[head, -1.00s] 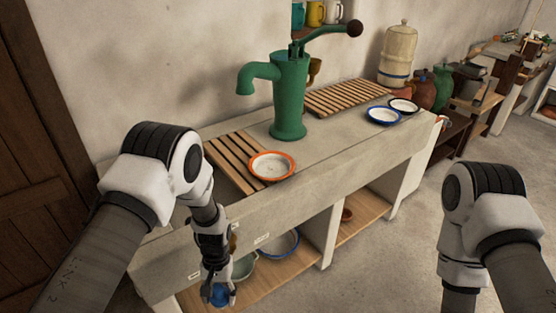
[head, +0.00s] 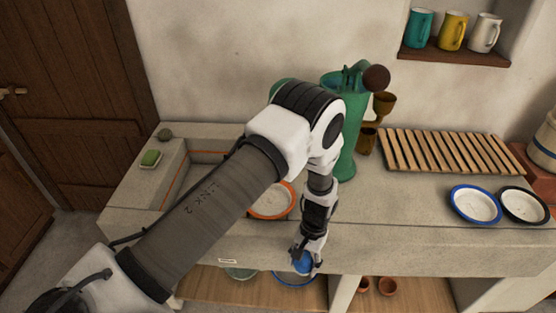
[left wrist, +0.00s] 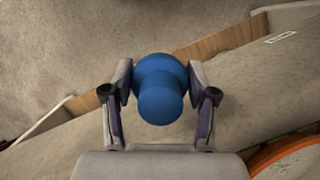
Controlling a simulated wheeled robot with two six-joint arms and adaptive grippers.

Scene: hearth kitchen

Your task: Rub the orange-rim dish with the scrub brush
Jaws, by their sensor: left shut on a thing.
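The orange-rim dish (head: 272,207) lies on the front part of the stone counter, partly hidden behind my left arm. Its orange rim (left wrist: 283,153) also shows at the lower right corner of the left wrist view. My left gripper (head: 304,258) is shut on the scrub brush (left wrist: 160,90), of which I see only a blue rounded knob. In the head view the brush (head: 303,265) is in front of the counter's front face, nearer to me than the dish and apart from it. Its bristles are hidden. My right gripper is not in view.
A green pump (head: 347,150) stands behind my left arm. A slatted rack (head: 440,152), a blue-rim dish (head: 474,204) and a black-rim dish (head: 525,205) are to the right. A green block (head: 151,158) lies at the left end. The counter's front right is clear.

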